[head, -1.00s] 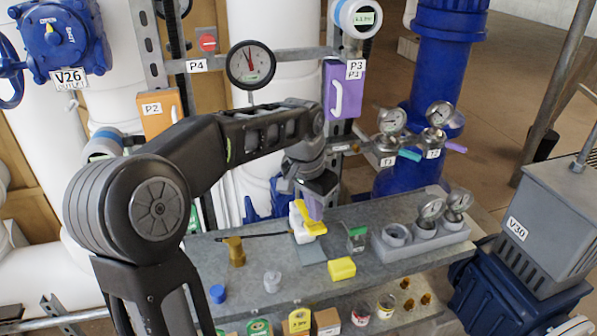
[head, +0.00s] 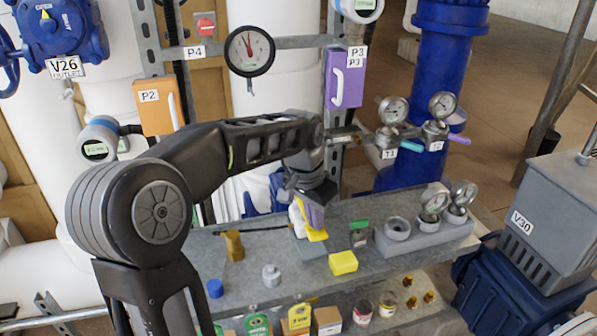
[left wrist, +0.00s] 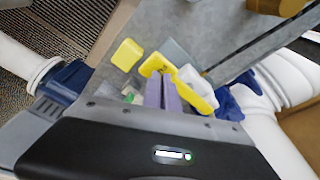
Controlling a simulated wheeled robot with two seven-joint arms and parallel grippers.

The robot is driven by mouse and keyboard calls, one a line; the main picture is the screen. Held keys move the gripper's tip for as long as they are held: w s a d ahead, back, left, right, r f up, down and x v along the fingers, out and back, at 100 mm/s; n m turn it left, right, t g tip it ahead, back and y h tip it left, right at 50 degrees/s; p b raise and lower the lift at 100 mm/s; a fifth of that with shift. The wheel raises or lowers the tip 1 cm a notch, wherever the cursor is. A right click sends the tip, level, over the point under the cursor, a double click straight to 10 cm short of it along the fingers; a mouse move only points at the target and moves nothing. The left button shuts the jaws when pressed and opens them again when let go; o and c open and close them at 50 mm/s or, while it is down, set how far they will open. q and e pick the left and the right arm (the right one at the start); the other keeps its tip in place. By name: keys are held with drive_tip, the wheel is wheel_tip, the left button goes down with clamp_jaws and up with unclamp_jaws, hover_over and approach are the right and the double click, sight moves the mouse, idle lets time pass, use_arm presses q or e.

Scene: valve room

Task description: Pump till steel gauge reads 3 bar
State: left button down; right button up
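A white hand pump (head: 297,220) with a yellow lever (head: 317,235) stands on the grey bench. A dark hose runs left from it to a brass fitting (head: 234,245). My left gripper (head: 314,215), with purple fingers, reaches down from above onto the lever. In the left wrist view its fingers (left wrist: 163,95) are close together, with the yellow lever (left wrist: 153,65) at their tips and more yellow beside the white body. Whether the lever is between them is unclear. Steel gauges (head: 433,202) (head: 462,196) stand in a grey holder; their readings are too small. My right gripper is out of view.
A yellow block (head: 343,263), a green-topped item (head: 358,235), a steel fitting (head: 271,275) and a blue cap (head: 215,288) lie on the bench (head: 305,280). Above are a black-rimmed gauge (head: 249,51) and gauges at T1 (head: 393,111) and T2 (head: 442,105).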

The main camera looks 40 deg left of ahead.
use_arm(q)
drive_tip(key=shift+w+p+v, duration=0.25)
drive_tip(key=shift+p+v, duration=0.9)
drive_tip(key=shift+v, duration=0.1)
drive_tip(key=shift+w+p+v, duration=0.25)
drive_tip(key=shift+p+v, duration=0.85)
drive_tip(key=shift+v, duration=0.15)
drive_tip(key=shift+f, duration=0.1)
drive_tip(key=shift+s+b+x, duration=0.25)
drive_tip(key=shift+b+x, duration=0.85)
drive_tip(key=shift+x, duration=0.15)
drive_tip(key=shift+w+p+v, duration=0.25)
drive_tip(key=shift+p+v, duration=0.75)
drive_tip(key=shift+v, duration=0.2)
drive_tip(key=shift+w+p+v, duration=0.25)
drive_tip(key=shift+p+v, duration=0.75)
drive_tip(key=shift+v, duration=0.2)
drive_tip(key=shift+r, duration=0.25)
drive_tip(key=p+v, duration=0.2)
drive_tip(key=w+p+v, duration=0.1)
drive_tip(key=p+v, duration=0.1)
drive_tip(key=shift+r, duration=0.4)
